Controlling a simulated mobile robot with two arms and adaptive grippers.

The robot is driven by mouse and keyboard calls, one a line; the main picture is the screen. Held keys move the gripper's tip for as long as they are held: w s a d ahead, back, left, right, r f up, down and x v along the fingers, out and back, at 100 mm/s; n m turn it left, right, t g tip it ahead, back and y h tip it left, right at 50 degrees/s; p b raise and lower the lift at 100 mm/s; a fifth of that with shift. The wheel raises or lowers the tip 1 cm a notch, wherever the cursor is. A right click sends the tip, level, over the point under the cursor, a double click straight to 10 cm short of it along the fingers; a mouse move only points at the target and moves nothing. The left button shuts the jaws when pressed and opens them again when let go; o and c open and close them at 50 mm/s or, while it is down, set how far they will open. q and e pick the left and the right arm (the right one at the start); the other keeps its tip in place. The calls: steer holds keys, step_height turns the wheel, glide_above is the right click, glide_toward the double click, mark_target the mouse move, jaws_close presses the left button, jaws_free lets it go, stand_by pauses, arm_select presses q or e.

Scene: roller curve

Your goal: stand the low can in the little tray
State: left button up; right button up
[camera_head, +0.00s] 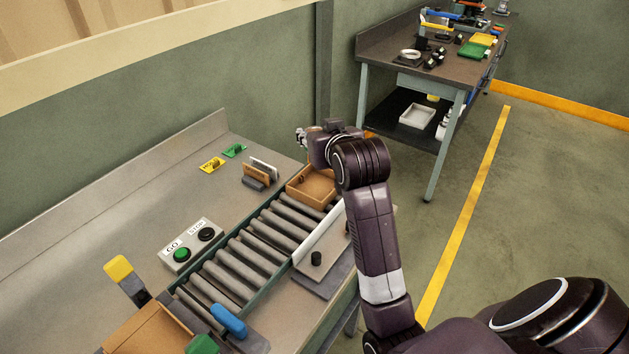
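A small brown tray (312,186) sits at the far end of the roller track, partly hidden behind my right arm. A short black cylinder (316,259) stands on a pale ledge beside the rollers; I cannot tell whether it is the low can or a knob. No other clear low can shows. My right gripper (301,138) is beyond and above the brown tray, pointing left. Its fingers are small and turned side-on, so I cannot tell whether they are open or hold anything. My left gripper is not in view.
The roller track (238,260) runs diagonally across the bench. A GO/STOP button box (192,245) stands left of it. A brown box (150,331) with coloured parts around it is at the near end. Upright plates (256,177) stand by the tray. A cluttered workbench (385,43) is behind.

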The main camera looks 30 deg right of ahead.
steer(key=shift+w+d+r+m+h, duration=0.25)
steer(key=shift+d+r, duration=0.05)
steer(key=shift+r, duration=0.25)
steer(key=shift+w+d+r+m+h, duration=0.2)
steer(key=shift+d+r+m+h, duration=0.1)
steer(key=shift+r, duration=0.2)
steer(key=shift+f+g, duration=0.3)
steer(key=p, duration=0.1)
glide_above(318, 188)
steer(key=s+a, duration=0.2)
steer(key=s, duration=0.2)
step_height(318, 188, down, 14)
steer(key=r, duration=0.1)
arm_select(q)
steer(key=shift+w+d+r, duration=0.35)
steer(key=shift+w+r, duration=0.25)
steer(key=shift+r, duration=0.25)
arm_select(e)
steer(key=shift+w+a+f, duration=0.1)
steer(key=shift+f, duration=1.4)
steer(key=shift+a+f, duration=0.1)
steer(key=shift+f, duration=1.4)
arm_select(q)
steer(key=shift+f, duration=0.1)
arm_select(e)
steer(key=shift+f, duration=0.1)
steer(key=o, duration=1.1)
steer(key=shift+c, duration=0.2)
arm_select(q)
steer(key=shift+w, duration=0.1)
